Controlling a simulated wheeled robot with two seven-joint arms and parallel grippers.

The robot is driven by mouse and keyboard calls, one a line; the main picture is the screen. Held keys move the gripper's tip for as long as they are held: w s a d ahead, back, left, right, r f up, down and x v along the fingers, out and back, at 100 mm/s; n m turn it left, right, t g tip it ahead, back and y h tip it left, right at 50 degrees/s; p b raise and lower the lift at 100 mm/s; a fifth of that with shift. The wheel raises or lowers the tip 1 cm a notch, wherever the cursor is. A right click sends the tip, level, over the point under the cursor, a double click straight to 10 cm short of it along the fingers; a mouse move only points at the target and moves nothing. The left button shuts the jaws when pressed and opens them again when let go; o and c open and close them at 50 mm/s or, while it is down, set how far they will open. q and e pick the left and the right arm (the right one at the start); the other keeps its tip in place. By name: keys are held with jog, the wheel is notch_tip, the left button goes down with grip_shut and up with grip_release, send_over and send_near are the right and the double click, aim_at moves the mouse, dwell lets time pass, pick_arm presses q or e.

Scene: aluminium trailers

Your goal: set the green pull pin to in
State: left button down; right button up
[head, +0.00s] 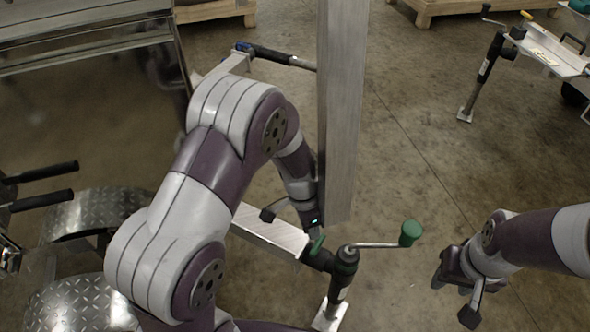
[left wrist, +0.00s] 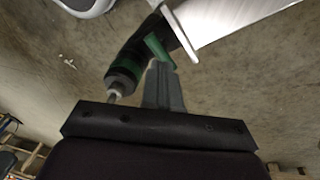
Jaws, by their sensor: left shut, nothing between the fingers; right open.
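The green pull pin (head: 317,243) is a small flat green handle at the black swivel of the jack (head: 345,262), by the end of the aluminium beam. In the left wrist view the pull pin (left wrist: 158,50) stands right at the fingertips. My left gripper (head: 314,229) is shut and empty, with its tips at the pin; contact cannot be told. Its shut fingers show in the left wrist view (left wrist: 163,78). My right gripper (head: 457,295) is open and empty, to the right of the jack. How far the pin sits in is hidden.
The jack's crank with a green knob (head: 410,233) sticks out to the right, between the grippers. An upright aluminium post (head: 342,110) stands behind my left gripper. A blue-marked jack (head: 265,53) is farther back. Another trailer jack (head: 489,60) stands back right. Floor between is clear.

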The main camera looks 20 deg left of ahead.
pick_arm(q)
jog(key=a+r+p, duration=0.2)
jog(key=r, duration=0.7)
jog(key=a+r+p, duration=0.1)
jog(key=r+p, duration=0.2)
jog(key=r, duration=0.7)
jog(key=shift+w+a+r, duration=0.25)
jog(key=shift+w+a, duration=0.15)
